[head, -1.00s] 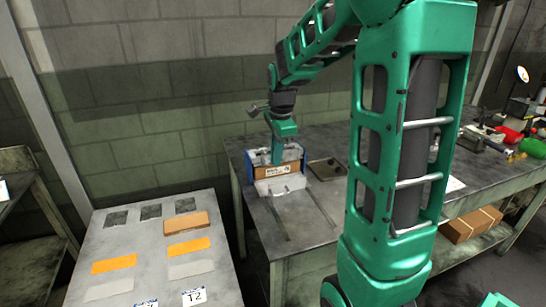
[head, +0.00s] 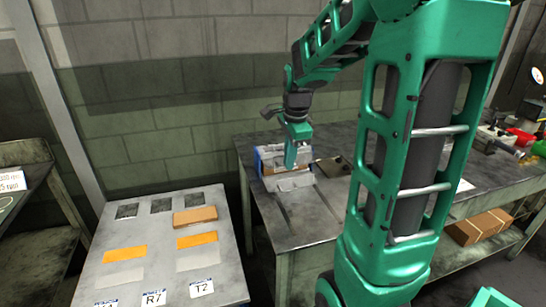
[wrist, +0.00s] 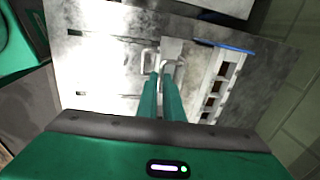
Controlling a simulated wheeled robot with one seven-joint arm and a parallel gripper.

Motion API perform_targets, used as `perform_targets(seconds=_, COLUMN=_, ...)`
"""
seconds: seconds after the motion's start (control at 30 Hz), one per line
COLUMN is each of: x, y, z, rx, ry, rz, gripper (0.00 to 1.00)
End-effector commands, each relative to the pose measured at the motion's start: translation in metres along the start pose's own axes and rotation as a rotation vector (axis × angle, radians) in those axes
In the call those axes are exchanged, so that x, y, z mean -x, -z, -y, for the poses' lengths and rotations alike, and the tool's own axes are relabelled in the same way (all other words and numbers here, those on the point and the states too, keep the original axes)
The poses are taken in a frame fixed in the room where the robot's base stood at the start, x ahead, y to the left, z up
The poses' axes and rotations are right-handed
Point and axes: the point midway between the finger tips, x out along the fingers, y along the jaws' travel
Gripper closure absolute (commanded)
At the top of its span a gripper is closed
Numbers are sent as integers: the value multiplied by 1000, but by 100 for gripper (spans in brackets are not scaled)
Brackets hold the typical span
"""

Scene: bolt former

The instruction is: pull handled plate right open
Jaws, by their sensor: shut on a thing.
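The bolt former fixture (head: 290,182) sits on the workbench in the head view, with grey plates and blue sides. My gripper (head: 291,165) points down at its top. In the wrist view my gripper (wrist: 166,82) has its two fingers close together, shut on a thin metal handle (wrist: 172,65). A second handle loop (wrist: 148,58) stands just left of the fingers on a grey plate (wrist: 105,65). The fingers partly hide the gripped handle and its plate. A slotted grey block (wrist: 222,85) lies to the right.
A grey side table (head: 215,260) at the front left holds a brown block (head: 195,215) and orange and grey patches. The workbench (head: 330,200) has a dark square plate (head: 333,166) right of the fixture. Tools and a red object (head: 522,137) lie at the far right.

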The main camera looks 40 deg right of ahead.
Motion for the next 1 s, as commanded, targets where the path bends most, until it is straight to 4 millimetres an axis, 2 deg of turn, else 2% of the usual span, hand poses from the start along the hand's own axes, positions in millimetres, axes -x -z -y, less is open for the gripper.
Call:
perform_targets(seconds=0.1, x=4, y=7, z=-3, rx=-10, ry=8, rz=-2, gripper=100)
perform_targets(seconds=0.37, x=3, y=8, z=-5, rx=-12, ry=4, rz=-1, gripper=100)
perform_targets(seconds=0.4, x=3, y=8, z=-5, rx=-12, ry=4, rz=-1, gripper=89)
perform_targets(seconds=0.47, x=3, y=8, z=-5, rx=-13, ry=4, rz=-1, gripper=74)
perform_targets(seconds=0.8, x=4, y=10, z=-5, rx=-15, ry=2, rz=-1, gripper=74)
perform_targets(seconds=1.0, x=26, y=10, z=-4, rx=-14, ry=5, rz=-1, gripper=74)
